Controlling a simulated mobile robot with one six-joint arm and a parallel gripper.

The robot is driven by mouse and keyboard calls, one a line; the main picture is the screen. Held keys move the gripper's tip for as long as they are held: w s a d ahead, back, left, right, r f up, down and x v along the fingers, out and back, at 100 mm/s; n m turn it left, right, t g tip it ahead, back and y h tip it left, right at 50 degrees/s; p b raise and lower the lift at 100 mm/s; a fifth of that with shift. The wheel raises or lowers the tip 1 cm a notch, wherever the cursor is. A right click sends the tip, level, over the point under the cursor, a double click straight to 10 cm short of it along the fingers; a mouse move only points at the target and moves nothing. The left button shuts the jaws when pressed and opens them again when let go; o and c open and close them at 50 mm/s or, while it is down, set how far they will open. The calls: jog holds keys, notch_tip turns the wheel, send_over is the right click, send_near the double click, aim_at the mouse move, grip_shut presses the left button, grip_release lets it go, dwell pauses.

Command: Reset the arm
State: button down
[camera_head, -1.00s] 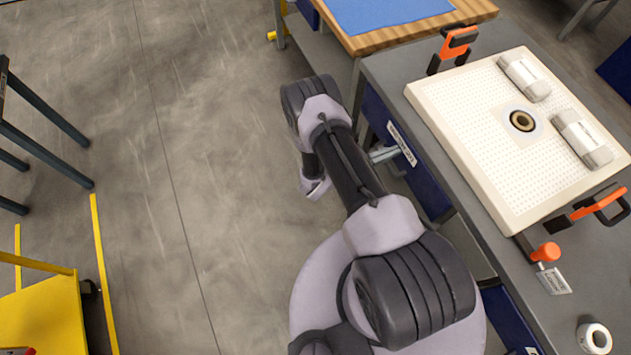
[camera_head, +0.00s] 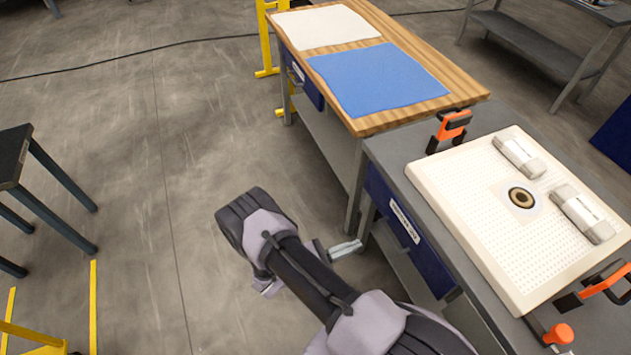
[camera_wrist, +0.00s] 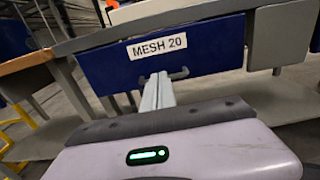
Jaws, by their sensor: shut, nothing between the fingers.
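My gripper (camera_head: 350,247) points right toward the grey workbench, with its silver fingers together and empty. In the wrist view the shut fingers (camera_wrist: 160,82) show in front of a blue drawer (camera_wrist: 110,68) labelled "MESH 20". A silver handle on the drawer is partly hidden behind the fingertips. I cannot tell the exact gap between the fingertips and the drawer. The same drawer front (camera_head: 383,203) is in the head view and looks closed. My arm reaches from the lower right over open floor.
The grey workbench (camera_head: 391,148) holds a white perforated plate (camera_head: 470,215) with orange-handled clamps. A wooden-topped table (camera_head: 372,127) with blue (camera_head: 380,78) and white cloths adjoins it. A dark stool (camera_head: 15,150) stands left. Floor between is clear.

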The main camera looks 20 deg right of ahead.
jog(key=s+a+r+m+g+y, duration=0.1)
jog(key=a+r+m+g+y, duration=0.15)
jog(key=r+m+y, duration=0.6)
jog(key=s+a+r+m+g+y, duration=0.1)
jog(key=r+m+g, duration=0.25)
jog(key=r, duration=1.05)
jog(key=s+a+r+m+t+y, duration=0.4)
jog(key=a+r+m+t+y, duration=0.1)
jog(key=r, duration=0.4)
jog(key=s+a+r+m+t+y, duration=0.5)
jog(key=r+m, duration=0.1)
jog(key=r, duration=0.3)
jog(key=shift+a+r+t, duration=0.2)
jog(key=shift+a+t, duration=0.1)
jog(key=shift+a, duration=0.1)
jog(key=shift+s+y, duration=0.1)
jog(key=shift+y, duration=0.15)
